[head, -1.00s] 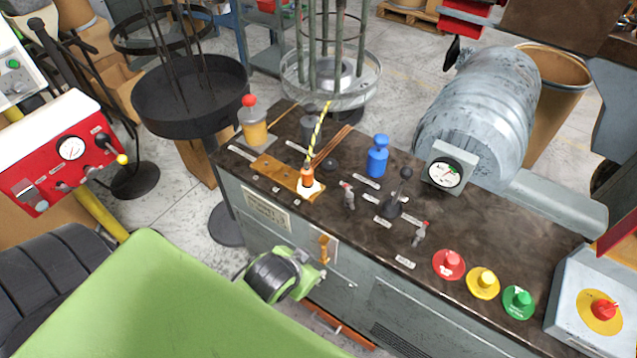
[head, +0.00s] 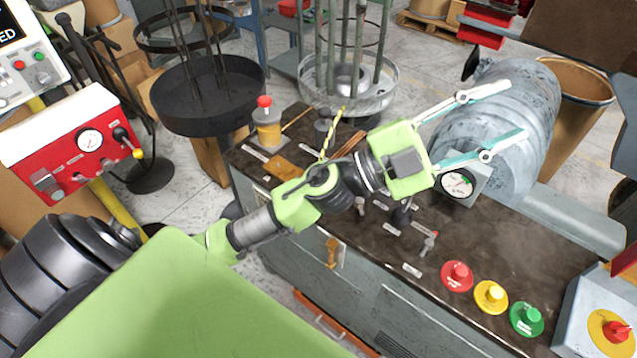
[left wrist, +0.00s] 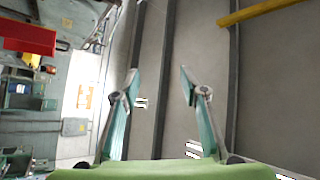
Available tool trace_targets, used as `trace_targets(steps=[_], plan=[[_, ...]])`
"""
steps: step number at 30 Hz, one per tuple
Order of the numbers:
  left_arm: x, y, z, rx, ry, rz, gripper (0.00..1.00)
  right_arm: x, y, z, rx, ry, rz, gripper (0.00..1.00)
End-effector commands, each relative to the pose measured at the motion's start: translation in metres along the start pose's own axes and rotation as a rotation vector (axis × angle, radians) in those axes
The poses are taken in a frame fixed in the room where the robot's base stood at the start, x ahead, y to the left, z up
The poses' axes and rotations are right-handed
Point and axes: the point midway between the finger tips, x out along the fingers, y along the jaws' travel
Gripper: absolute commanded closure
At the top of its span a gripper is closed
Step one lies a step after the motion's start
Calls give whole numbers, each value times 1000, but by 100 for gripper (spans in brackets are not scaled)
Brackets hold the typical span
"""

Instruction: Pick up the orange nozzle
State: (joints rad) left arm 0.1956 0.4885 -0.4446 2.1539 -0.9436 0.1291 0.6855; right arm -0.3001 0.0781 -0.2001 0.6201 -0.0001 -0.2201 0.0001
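The orange nozzle is hidden in the head view behind my left arm. Only the yellow-and-black striped hose (head: 331,135) that rises from its place shows above the arm. My left gripper (head: 516,112) reaches across the dark bench top (head: 470,226) in the head view. Its fingers are spread wide with nothing between them, in front of the grey cylindrical tank. In the left wrist view my left gripper (left wrist: 159,80) is also open and empty, facing a grey beamed surface and a yellow pipe. My right gripper is not in view.
The grey tank (head: 505,80) with a gauge (head: 457,184) stands behind the gripper. Small levers (head: 426,246) and red (head: 457,276), yellow (head: 490,296) and green (head: 526,319) buttons line the bench.

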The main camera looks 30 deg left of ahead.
Motion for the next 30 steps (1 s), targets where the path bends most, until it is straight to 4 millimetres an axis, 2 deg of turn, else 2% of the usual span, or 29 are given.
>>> trace_targets(steps=[1, 3, 7, 11, 13, 15, 17, 20, 21, 24, 27, 30], plan=[[6, 13, -14, 52, 74, 86, 60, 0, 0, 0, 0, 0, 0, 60], [7, 38, -28, 115, 166, 225, 60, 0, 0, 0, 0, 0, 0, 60], [-8, 86, -32, 230, 276, 514, 60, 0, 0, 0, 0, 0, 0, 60], [-42, 122, -6, 339, 295, 830, 60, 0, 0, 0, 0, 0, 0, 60], [-66, 131, 18, 393, 264, 1003, 60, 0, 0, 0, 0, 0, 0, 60], [-93, 131, 48, 440, 202, 1176, 60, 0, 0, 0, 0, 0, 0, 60], [-118, 124, 76, 478, 126, 1319, 60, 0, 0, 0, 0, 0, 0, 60], [-162, 94, 121, 525, -50, 1542, 60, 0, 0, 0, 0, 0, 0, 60], [-180, 78, 136, 538, -132, 1620, 60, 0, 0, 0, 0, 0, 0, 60], [-219, 33, 165, 554, -346, 1777, 60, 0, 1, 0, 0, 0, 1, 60], [-248, -8, 180, 551, -535, 1875, 60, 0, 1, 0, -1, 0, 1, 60], [-266, -35, 185, 542, -660, 1929, 60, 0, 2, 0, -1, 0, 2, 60]])
